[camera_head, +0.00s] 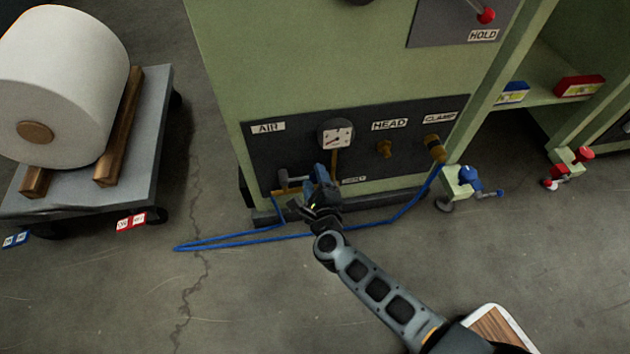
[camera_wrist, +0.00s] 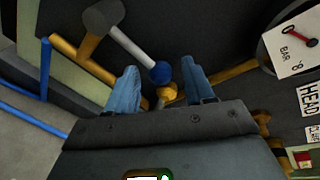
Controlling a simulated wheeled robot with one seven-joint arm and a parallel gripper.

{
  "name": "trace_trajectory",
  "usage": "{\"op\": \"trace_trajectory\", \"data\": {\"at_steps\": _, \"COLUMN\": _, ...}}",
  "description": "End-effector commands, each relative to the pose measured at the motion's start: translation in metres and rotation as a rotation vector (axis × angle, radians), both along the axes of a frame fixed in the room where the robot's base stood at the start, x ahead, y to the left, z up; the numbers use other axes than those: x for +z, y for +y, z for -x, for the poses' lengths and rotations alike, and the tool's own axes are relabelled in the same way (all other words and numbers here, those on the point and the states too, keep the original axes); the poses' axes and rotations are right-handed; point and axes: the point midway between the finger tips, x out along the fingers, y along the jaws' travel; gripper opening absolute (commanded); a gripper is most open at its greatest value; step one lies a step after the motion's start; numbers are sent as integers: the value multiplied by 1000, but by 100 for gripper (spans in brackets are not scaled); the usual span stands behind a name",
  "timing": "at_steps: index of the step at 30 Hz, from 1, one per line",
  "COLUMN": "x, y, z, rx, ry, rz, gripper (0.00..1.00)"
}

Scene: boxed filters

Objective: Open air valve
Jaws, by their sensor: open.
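The air valve's lever (camera_wrist: 133,45) shows in the wrist view as a pale rod with a blue ball tip (camera_wrist: 160,72), running from a grey cylindrical end (camera_wrist: 103,17) by brass pipework (camera_wrist: 85,58). In the head view, the valve's grey part (camera_head: 283,179) is low on the dark panel under the AIR label (camera_head: 268,127). My gripper (camera_head: 321,172) is in front of that panel, right of the grey part. In the wrist view, my gripper's blue fingers (camera_wrist: 159,78) are apart, with the ball tip between them in the picture. I cannot tell whether they touch it.
A pressure gauge (camera_head: 337,134) is above my gripper. A brass HEAD fitting (camera_head: 384,148) and CLAMP fitting (camera_head: 434,147) are to the right. A blue hose (camera_head: 250,238) loops over the floor. A cart (camera_head: 150,125) with a white roll (camera_head: 65,85) stands left.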

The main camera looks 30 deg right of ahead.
Motion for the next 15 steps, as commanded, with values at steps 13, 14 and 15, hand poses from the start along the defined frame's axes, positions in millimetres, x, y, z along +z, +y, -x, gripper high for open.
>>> {"op": "trace_trajectory", "data": {"at_steps": 13, "x": 0, "y": 0, "z": 0, "rx": 0, "ry": 0, "rz": 0, "gripper": 18}}
{"op": "trace_trajectory", "data": {"at_steps": 14, "x": 0, "y": 0, "z": 0, "rx": 0, "ry": 0, "rz": 0, "gripper": 15}}
{"op": "trace_trajectory", "data": {"at_steps": 15, "x": 0, "y": 0, "z": 0, "rx": 0, "ry": 0, "rz": 0, "gripper": 12}}
